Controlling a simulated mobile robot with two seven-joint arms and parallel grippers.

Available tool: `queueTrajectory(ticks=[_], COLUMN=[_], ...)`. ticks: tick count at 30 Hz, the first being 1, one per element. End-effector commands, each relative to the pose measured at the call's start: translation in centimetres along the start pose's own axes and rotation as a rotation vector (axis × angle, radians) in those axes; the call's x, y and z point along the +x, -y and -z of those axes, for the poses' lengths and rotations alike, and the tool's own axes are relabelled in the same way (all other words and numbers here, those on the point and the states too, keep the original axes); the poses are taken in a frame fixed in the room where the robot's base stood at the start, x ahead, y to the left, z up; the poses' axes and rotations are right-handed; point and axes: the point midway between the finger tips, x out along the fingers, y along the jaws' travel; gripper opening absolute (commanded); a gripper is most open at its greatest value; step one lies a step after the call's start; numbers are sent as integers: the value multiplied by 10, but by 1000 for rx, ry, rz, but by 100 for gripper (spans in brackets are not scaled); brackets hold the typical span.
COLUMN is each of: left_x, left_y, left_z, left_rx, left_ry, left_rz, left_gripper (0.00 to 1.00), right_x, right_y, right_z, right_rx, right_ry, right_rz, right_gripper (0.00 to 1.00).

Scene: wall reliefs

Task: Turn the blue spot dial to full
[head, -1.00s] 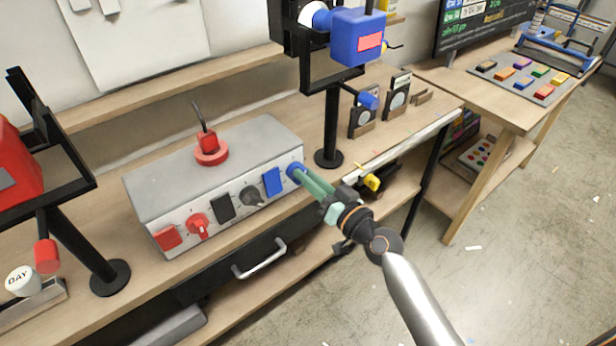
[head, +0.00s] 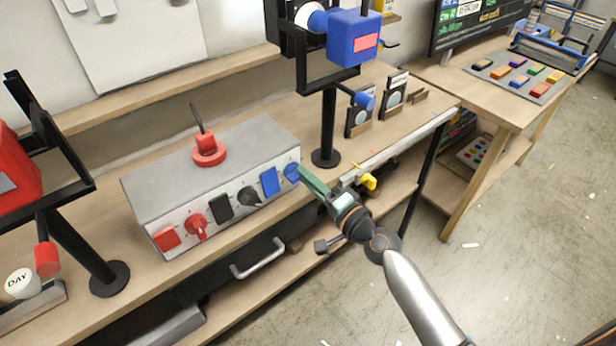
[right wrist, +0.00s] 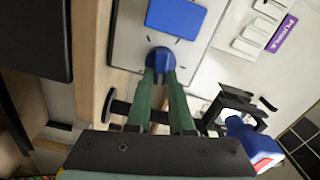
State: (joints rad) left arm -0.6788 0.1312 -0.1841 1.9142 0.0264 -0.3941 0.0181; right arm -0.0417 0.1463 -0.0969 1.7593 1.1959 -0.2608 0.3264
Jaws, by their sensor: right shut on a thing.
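The blue dial (head: 292,173) is at the right end of the front face of a grey control box (head: 225,145). My right gripper (head: 303,176) reaches it from the right and is shut on it. In the right wrist view the two green fingers (right wrist: 163,88) meet the blue dial (right wrist: 161,60) on its two sides. Its knob bar lies roughly along the fingers there. Small tick marks show on the panel around it. The fingers hide part of the dial in the head view. My left gripper is out of view.
A blue switch plate (head: 270,182) sits just left of the dial, then a black dial (head: 248,196) and red controls. A blue spot lamp (head: 355,38) on a black stand (head: 327,130) rises behind. A drawer handle (head: 258,258) sticks out below.

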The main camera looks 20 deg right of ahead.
Motion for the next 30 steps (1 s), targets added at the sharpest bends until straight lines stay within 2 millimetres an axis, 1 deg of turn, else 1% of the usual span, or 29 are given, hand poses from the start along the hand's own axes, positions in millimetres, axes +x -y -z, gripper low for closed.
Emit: queueTrajectory(ticks=[18,24,30], left_x=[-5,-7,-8], left_y=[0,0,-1], left_z=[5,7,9], left_rx=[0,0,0], left_ry=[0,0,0], left_rz=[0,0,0], left_gripper=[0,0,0], right_x=[0,0,0], right_y=[-5,-6,-7], right_z=[-1,-2,-3], right_rx=[588,756,885], right_ry=[-3,-2,-3], right_rz=[2,1,2], right_gripper=[0,0,0])
